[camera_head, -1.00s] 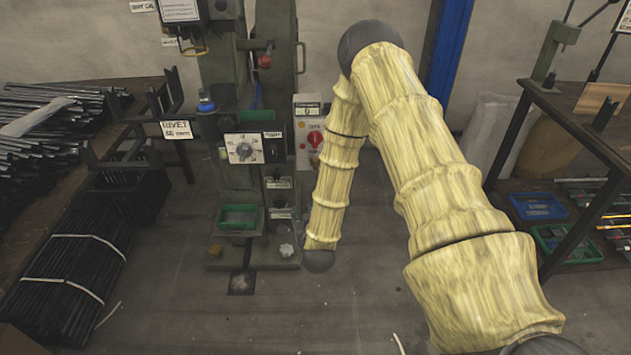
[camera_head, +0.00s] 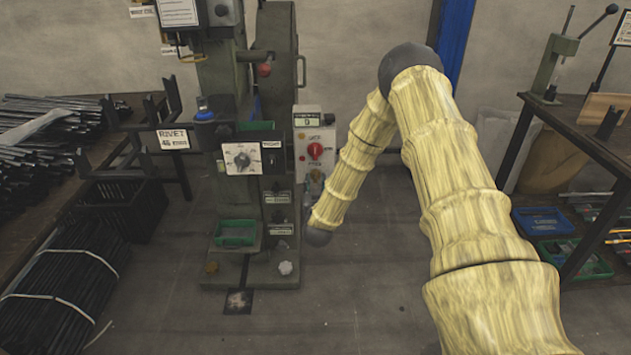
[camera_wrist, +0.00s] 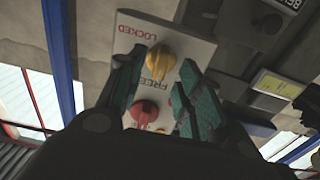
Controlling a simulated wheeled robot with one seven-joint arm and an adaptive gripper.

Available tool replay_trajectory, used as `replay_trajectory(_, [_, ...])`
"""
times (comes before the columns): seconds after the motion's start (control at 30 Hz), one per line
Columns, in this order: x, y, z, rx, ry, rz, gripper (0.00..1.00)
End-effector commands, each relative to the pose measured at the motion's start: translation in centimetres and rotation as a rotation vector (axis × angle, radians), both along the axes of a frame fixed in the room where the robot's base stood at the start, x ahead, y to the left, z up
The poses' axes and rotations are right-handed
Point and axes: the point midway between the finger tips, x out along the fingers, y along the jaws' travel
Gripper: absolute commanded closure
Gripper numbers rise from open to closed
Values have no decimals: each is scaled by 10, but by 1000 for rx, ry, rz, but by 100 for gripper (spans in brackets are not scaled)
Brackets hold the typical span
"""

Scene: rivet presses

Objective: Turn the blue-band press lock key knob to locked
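A yellow knob (camera_wrist: 161,66) sits on a pale panel (camera_wrist: 186,45) in the wrist view. My gripper (camera_wrist: 162,58) is open, with green finger pads on either side of the yellow knob; contact does not show.
A rack of dark rods (camera_head: 50,130) is at left. A bench (camera_head: 585,135) with blue and green bins stands at right.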

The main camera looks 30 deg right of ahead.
Motion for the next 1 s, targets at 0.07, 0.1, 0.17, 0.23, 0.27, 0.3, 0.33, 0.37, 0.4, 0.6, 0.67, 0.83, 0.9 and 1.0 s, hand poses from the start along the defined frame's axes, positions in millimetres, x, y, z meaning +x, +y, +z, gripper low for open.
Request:
replay_trajectory(0.07, [9, -6, -1, -1, -2, -1, 64])
replay_trajectory(0.1, [12, -8, -1, 0, 0, -1, 64])
replay_trajectory(0.17, [16, -10, 0, -1, -1, -1, 64])
replay_trajectory(0.23, [20, -12, 0, -1, -1, 0, 64])
replay_trajectory(0.27, [21, -13, -1, 0, 0, 0, 64])
replay_trajectory(0.3, [22, -14, -1, 1, 1, 0, 64])
replay_trajectory(0.33, [23, -14, -1, 1, 1, 1, 64])
replay_trajectory(0.37, [23, -14, 0, 1, 1, 1, 64])
replay_trajectory(0.4, [24, -14, 0, 0, 1, 1, 64])
replay_trajectory(0.6, [24, -14, 0, 1, 1, 1, 64])
replay_trajectory(0.67, [23, -14, 0, 1, 1, 1, 73])
replay_trajectory(0.83, [23, -14, 0, 1, 1, 1, 100])
replay_trajectory(0.9, [23, -14, 0, 1, 1, 1, 100])
replay_trajectory(1.0, [23, -14, 0, 1, 0, 0, 100])
